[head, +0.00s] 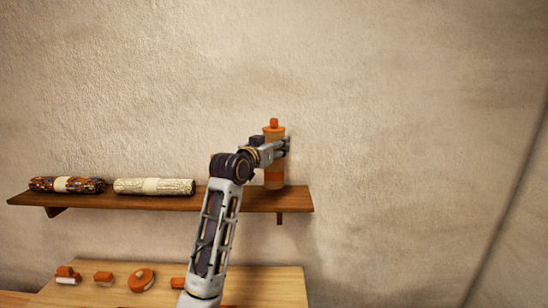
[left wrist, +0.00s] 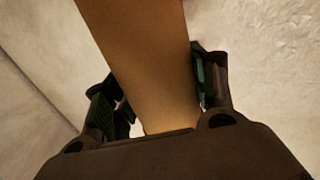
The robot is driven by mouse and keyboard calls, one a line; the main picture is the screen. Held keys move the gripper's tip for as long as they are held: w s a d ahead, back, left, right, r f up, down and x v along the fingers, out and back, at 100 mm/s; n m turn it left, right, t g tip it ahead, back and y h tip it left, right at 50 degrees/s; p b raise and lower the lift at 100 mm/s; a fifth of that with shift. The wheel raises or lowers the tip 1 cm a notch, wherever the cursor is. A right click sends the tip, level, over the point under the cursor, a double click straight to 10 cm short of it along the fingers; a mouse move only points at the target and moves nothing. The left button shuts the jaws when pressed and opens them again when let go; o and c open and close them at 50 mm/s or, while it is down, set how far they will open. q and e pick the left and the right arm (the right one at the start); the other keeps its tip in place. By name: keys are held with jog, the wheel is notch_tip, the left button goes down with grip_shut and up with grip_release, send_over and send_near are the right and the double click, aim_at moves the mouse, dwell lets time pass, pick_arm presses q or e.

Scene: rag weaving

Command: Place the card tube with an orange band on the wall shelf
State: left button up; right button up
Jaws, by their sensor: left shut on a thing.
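The card tube (head: 273,180) stands upright at the right end of the wall shelf (head: 245,203). In the left wrist view the plain tan tube (left wrist: 150,60) runs between the two fingers. My right gripper is not in view.
A dark multicoloured rag roll (head: 40,184) and a cream rag roll (head: 125,186) lie on the shelf's left and middle. Below, a wooden table (head: 265,285) bears several small orange items, including a round one (head: 142,280). The wall right of the shelf is bare.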

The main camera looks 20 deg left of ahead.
aim_at(274, 173)
pick_arm(q)
jog(key=shift+f, duration=2)
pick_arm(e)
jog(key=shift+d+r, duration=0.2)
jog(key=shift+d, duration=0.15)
pick_arm(q)
jog(key=shift+f, duration=0.1)
jog(key=o, duration=1.3)
jog(key=shift+f, duration=0.1)
jog(key=shift+c, duration=0.2)
jog(key=shift+o, duration=0.7)
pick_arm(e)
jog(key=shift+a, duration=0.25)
pick_arm(q)
jog(key=shift+s, duration=0.15)
